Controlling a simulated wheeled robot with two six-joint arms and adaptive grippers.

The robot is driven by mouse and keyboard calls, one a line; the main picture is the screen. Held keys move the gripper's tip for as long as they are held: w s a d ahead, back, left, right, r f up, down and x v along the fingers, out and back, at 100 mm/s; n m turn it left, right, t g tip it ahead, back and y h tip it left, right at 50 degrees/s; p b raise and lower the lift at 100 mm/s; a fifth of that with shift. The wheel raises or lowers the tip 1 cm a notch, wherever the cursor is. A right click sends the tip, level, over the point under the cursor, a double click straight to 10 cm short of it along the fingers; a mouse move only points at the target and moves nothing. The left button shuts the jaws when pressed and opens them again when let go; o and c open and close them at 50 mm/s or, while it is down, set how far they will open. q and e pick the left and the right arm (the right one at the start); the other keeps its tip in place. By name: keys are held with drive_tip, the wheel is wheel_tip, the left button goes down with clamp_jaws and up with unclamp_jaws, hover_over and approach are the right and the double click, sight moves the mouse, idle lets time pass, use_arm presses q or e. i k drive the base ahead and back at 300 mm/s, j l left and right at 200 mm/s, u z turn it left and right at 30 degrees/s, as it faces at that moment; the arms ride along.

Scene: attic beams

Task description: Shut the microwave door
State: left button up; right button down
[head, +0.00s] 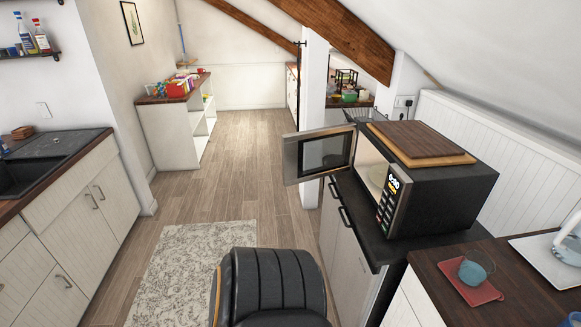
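The black microwave (447,193) stands on a dark counter to the right of centre. Its door (318,155) is open and swung out to the left, with its windowed face toward me. The lit cavity (376,172) shows part of a pale round plate. The control panel (391,197) with a lit display is at the front right of the microwave. Neither of my grippers is in the head view.
A black padded chair (272,285) stands at the bottom centre, in front of the counter (367,232). Wooden boards (420,142) lie on top of the microwave. A teal cup (472,272) sits on a red tray at the right. The wooden floor (245,170) beyond the rug (185,270) is clear.

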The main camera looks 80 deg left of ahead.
sight(293, 173)
drive_tip(key=j, duration=1.95)
drive_tip(key=j+z, duration=0.1)
drive_tip(key=j, duration=3.75)
